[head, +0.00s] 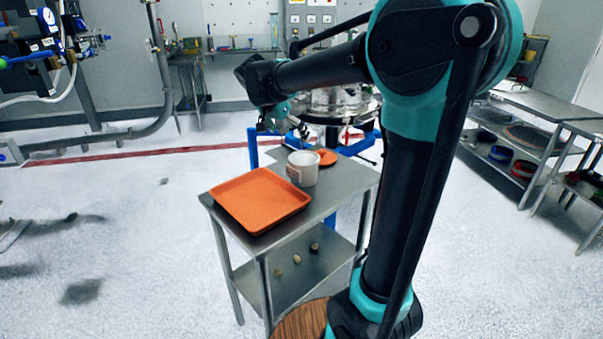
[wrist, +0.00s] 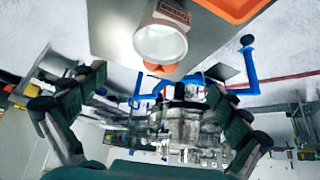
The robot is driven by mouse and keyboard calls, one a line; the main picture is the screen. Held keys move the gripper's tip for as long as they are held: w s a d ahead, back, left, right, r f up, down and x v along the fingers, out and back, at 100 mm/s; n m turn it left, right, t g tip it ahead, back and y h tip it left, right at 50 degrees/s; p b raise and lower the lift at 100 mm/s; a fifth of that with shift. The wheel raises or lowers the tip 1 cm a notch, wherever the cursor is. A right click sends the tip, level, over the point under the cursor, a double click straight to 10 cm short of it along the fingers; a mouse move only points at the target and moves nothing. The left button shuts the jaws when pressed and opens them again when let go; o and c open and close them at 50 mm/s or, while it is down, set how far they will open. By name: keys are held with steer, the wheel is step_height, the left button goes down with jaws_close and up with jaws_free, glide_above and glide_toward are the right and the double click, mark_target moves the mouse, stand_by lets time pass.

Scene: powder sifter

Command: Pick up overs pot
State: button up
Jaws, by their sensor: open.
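The overs pot (head: 302,168) is a white pot with a label, standing upright on the steel table (head: 330,200) right of the orange tray. In the wrist view the pot (wrist: 160,42) shows at the top centre, its label reading upside down, beyond my fingertips. My gripper (head: 277,122) is behind and above the pot in the head view, small and partly blurred. In the wrist view my gripper (wrist: 150,115) has its two fingers spread wide at left and right, with nothing between them. The gripper is apart from the pot.
An orange tray (head: 258,198) lies on the table's left part. A small orange item (head: 327,157) lies behind the pot. Blue frame bars (head: 253,148) and the metal sifter machine (head: 335,101) stand behind the table. Steel shelves (head: 520,150) stand at right. The left floor is clear.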

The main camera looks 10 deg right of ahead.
glide_toward(304, 159)
steer(key=d+f, duration=0.1)
steer(key=f, duration=0.1)
steer(key=d+f, duration=0.1)
steer(key=s+d+f, duration=0.1)
steer(key=f, duration=0.1)
steer(key=shift+f, duration=0.3)
steer(key=c, duration=0.9)
